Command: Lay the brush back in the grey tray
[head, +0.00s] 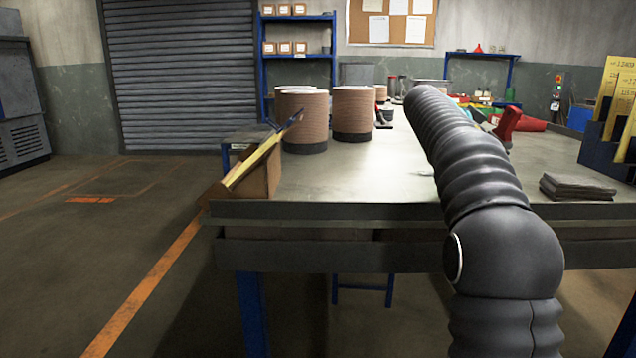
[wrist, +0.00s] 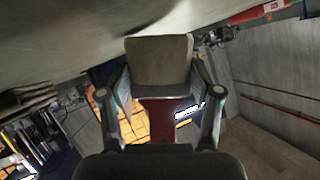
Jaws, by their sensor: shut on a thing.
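In the wrist view my gripper (wrist: 161,92) is shut on the brush, which has a red handle part (wrist: 161,122) between the fingers and a pale beige block of bristles (wrist: 158,60) beyond the fingertips. A dark band runs between the red and beige parts. In the head view my arm covers my gripper, and I cannot surely make out the brush there. I cannot clearly identify the grey tray; a grey box (head: 356,73) stands at the back of the workbench, partly behind the disc stacks.
The workbench (head: 365,180) has bare room at front left. Brown disc stacks (head: 304,125) stand at left, by a cardboard box (head: 262,172) on the edge. Right of my arm are a red object (head: 508,122), a grey pile (head: 577,187) and a dark rack (head: 600,150).

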